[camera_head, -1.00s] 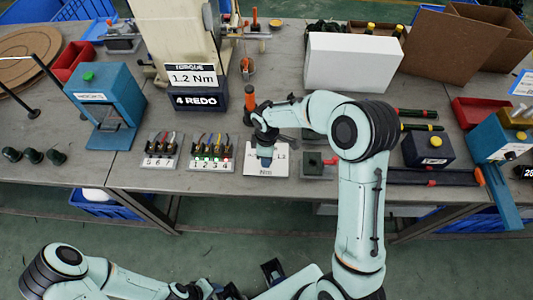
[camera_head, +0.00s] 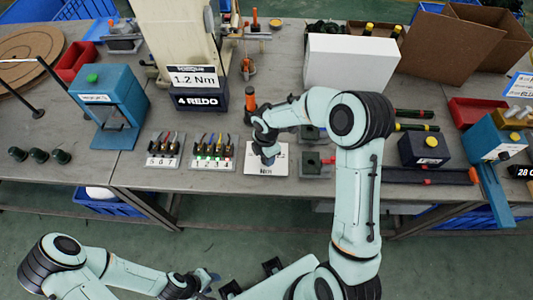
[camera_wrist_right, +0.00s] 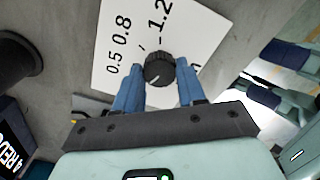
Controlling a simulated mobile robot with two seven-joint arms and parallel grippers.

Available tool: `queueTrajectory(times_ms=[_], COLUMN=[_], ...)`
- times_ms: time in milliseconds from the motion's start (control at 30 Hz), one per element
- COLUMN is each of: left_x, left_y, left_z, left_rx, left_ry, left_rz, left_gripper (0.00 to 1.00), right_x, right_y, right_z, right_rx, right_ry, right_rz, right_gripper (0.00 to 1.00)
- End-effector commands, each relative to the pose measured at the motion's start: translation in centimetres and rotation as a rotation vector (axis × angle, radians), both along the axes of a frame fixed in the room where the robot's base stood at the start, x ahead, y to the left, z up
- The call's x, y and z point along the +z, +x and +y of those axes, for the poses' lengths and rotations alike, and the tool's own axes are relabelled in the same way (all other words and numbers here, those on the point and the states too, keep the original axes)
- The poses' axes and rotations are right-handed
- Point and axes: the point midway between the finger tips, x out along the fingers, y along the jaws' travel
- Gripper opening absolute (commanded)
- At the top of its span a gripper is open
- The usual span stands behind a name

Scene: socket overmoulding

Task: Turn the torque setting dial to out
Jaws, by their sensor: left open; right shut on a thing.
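The torque setting dial is a black ribbed knob (camera_wrist_right: 159,67) on a white plate (camera_wrist_right: 112,75) printed 0.5, 0.8 and 1.2. A pale line on the knob points toward the lower left of the wrist view. No "out" mark is readable. My right gripper (camera_wrist_right: 160,78) is shut on the knob, one blue finger on each side. In the head view my right gripper (camera_head: 267,160) is over the white plate (camera_head: 282,169) and hides the knob. My left gripper (camera_head: 209,279) is open and empty, low in front of the bench.
A rack of small connectors (camera_head: 213,163) is left of the plate. Dark fixtures (camera_head: 315,164) sit close on its right.

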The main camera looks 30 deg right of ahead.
Motion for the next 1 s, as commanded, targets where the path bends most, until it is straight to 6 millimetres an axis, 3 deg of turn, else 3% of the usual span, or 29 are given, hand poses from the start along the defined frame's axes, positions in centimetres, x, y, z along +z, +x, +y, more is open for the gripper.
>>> queueTrajectory(times_ms=[500,533,600,867,1000], left_x=[0.11,0.11,0.11,0.10,0.21], left_y=[0.06,0.07,0.07,0.06,0.14], left_z=[0.00,0.01,0.01,0.00,0.00], left_rx=[0.000,0.000,0.000,0.000,0.000], left_ry=[0.000,0.000,0.000,0.000,0.000], left_rz=[-0.001,-0.001,-0.001,-0.001,-0.001], left_gripper=[0.43,0.43,0.43,0.43,0.43], right_x=[0.16,0.16,0.14,0.09,0.98], right_y=[0.17,0.17,0.15,0.06,0.11], right_z=[0.01,0.01,0.02,0.00,-0.02], right_rx=[0.020,0.020,0.020,0.018,0.017], right_ry=[-0.001,-0.001,0.000,0.000,-0.001], right_rz=[-0.006,-0.006,-0.005,-0.002,-0.004], right_gripper=[0.09,0.49,0.65,0.65,0.65])
